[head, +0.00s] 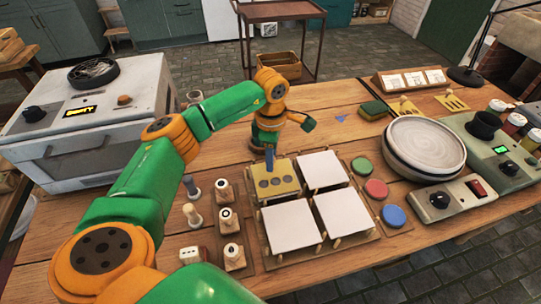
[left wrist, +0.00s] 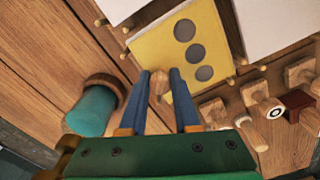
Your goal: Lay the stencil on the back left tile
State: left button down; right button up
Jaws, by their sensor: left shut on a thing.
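The yellow stencil (head: 285,186) has three grey round openings and sits over the back left tile place, which it largely hides. It also shows in the left wrist view (left wrist: 160,52). My left gripper (head: 269,160) points down at the stencil's back edge. Its blue fingers (left wrist: 160,78) are shut on the stencil's small wooden knob (left wrist: 158,88). I cannot tell whether the stencil touches the tile or hangs just above it. The back right tile (head: 320,168), front left tile (head: 290,226) and front right tile (head: 342,211) are white and bare. My right gripper is not in view.
Wooden stamps (head: 232,256) stand left of the tiles. Green, red and blue paint pads (head: 376,188) lie to the right. Beyond them are a round white plate (head: 425,142) and a control box (head: 440,201). Another yellow stencil (head: 452,103) lies at the back right.

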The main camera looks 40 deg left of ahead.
pick_arm(q)
jog(key=shift+f, duration=0.15)
jog(key=c, duration=0.6)
grip_release()
jog(key=shift+c, duration=0.2)
jog(key=shift+r, duration=0.35)
notch_tip(320, 180, up, 12)
jog(key=shift+f, duration=0.15)
